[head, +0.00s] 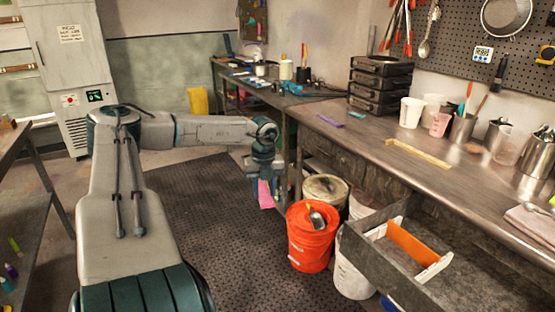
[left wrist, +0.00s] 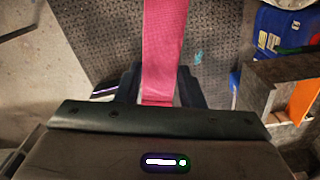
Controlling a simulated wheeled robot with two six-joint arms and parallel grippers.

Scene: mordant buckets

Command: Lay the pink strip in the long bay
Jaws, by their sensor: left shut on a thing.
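The pink strip (head: 265,195) hangs down from my left gripper (head: 263,178), over the dark floor mat and left of the orange bucket. In the left wrist view my left gripper (left wrist: 160,92) is shut on the strip (left wrist: 163,45), which runs up out of the picture. An open grey drawer (head: 468,258) stands out below the bench at the lower right. An orange divider (head: 411,243) and white pieces stand inside it. I cannot tell which of its spaces is the long bay. The strip is apart from the drawer. My right gripper is not in view.
An orange bucket (head: 311,238) with a scoop and a white bucket (head: 355,265) stand between my left gripper and the drawer. The bench (head: 465,185) bears a purple strip (head: 331,121), a yellow frame (head: 418,153) and several cups. The floor mat (head: 190,220) is clear.

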